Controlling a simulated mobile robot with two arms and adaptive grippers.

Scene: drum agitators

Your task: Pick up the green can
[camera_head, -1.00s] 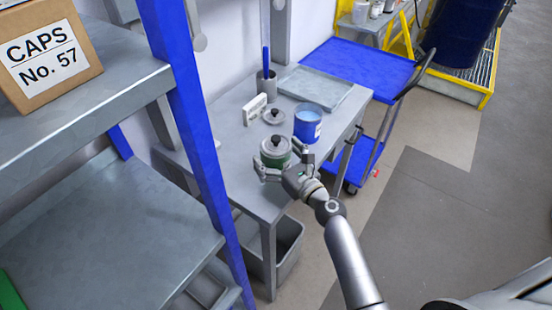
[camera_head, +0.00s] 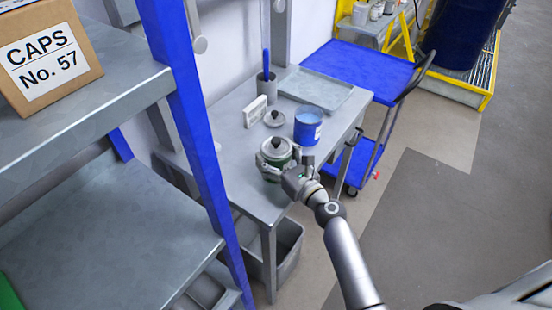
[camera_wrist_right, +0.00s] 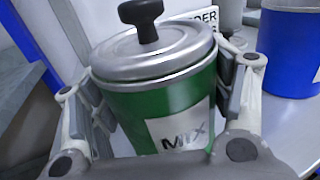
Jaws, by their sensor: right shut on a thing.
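The green can (camera_wrist_right: 170,105) has a grey metal lid with a black knob and a white label reading "MIX". In the head view the green can (camera_head: 272,176) is near the front edge of the grey table (camera_head: 238,188). My right gripper (camera_head: 276,168) is shut on it, one finger on each side, as the right wrist view (camera_wrist_right: 160,95) also shows. The can looks slightly tilted in the wrist view. I cannot tell whether its base touches the table. My left gripper is not in view.
A blue can (camera_head: 307,128) stands just behind the green can. A loose lid (camera_head: 275,118), a white sign (camera_head: 256,110), a cup with a blue handle (camera_head: 267,88) and a tray (camera_head: 315,90) are further back. A shelf with a blue post (camera_head: 190,110) stands left; a blue cart (camera_head: 362,68) stands right.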

